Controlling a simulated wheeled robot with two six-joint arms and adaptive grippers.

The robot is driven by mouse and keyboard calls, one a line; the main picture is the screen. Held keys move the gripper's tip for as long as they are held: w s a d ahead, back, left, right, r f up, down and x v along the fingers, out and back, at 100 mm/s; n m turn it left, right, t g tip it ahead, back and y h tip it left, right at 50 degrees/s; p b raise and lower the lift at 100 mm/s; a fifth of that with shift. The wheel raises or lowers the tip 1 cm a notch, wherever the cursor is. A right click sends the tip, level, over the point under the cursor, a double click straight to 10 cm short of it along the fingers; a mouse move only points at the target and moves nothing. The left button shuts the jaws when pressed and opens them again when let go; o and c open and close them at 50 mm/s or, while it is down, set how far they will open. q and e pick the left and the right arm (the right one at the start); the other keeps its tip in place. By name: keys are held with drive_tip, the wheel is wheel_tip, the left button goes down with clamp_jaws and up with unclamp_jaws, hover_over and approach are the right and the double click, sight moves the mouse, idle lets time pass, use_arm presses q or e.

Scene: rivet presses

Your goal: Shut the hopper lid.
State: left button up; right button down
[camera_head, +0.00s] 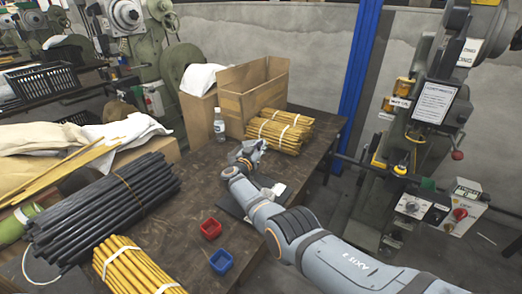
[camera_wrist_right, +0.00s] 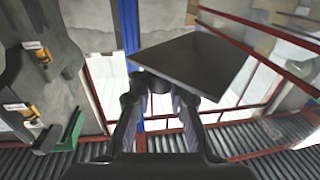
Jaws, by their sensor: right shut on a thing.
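A dark flat panel (camera_wrist_right: 198,60) shows tilted at the fingertips in the right wrist view; I take it for the hopper lid, but its hinge and the hopper are not clear. My right gripper (camera_wrist_right: 160,88) has its fingers converged at the panel's near edge and is shut on it. In the head view my right arm reaches in from the lower right, and the right gripper (camera_head: 247,151) is small above the wooden table. The panel cannot be made out there. My left gripper is not in view.
The wooden table (camera_head: 190,182) holds a red bin (camera_head: 211,229), a blue bin (camera_head: 221,261), a bottle (camera_head: 219,124), an open cardboard box (camera_head: 232,108) and rod bundles (camera_head: 100,205). A press (camera_head: 425,120) stands right of it.

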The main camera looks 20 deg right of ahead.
drive_tip(key=shift+s+f, duration=0.1)
drive_tip(key=shift+f, duration=0.15)
drive_tip(key=c, duration=1.6)
unclamp_jaws()
drive_tip(key=o, duration=0.4)
drive_tip(key=shift+s+d+r, duration=0.1)
drive_tip(key=shift+d+r, duration=0.05)
drive_tip(key=shift+a, duration=0.2)
drive_tip(key=shift+s+a, duration=0.1)
drive_tip(key=shift+a, duration=0.1)
drive_tip(key=shift+v, duration=3.4)
drive_tip(key=shift+s+d, duration=0.1)
